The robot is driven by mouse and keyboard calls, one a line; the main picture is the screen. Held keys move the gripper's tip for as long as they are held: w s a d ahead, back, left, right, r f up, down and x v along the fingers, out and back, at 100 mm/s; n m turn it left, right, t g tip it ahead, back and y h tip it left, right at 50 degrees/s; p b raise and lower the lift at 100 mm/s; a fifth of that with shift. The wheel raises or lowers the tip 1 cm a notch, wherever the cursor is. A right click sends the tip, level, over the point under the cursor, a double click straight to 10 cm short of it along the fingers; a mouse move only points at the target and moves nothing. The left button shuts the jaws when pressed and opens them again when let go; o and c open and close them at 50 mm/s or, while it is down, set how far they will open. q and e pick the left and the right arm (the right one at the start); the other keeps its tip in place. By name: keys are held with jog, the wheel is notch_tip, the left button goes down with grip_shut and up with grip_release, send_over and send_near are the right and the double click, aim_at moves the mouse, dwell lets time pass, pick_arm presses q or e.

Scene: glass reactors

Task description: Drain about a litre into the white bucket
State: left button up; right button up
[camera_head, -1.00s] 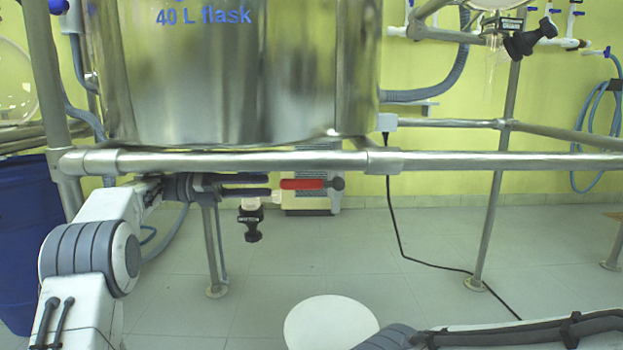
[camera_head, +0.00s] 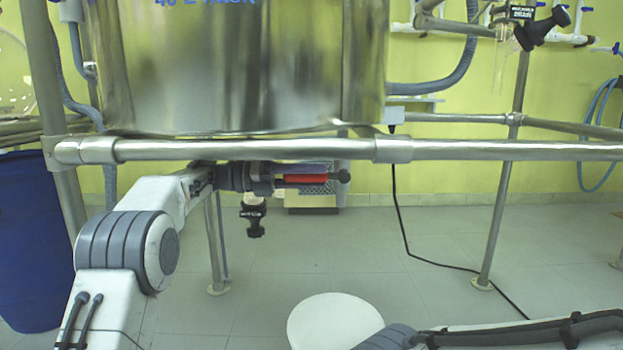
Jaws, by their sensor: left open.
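My left gripper (camera_head: 304,178) reaches under the frame's front rail, its fingers open. A clamp-like part with a black knob (camera_head: 254,215) hangs below, left of the handle. The steel vessel (camera_head: 235,75) stands above the rail. A white round shape (camera_head: 335,322) is low in front; I cannot tell whether it is the bucket. My right arm crosses the bottom right, its gripper out of view.
The metal rail (camera_head: 250,149) runs across just above my left gripper. Frame legs stand at left and at right (camera_head: 497,220). A blue drum (camera_head: 32,240) stands at far left. A black cable (camera_head: 408,235) hangs to the floor. The middle floor is mostly clear.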

pick_arm(q)
grip_shut()
jog(key=shift+a, duration=0.1)
dwell(1.3)
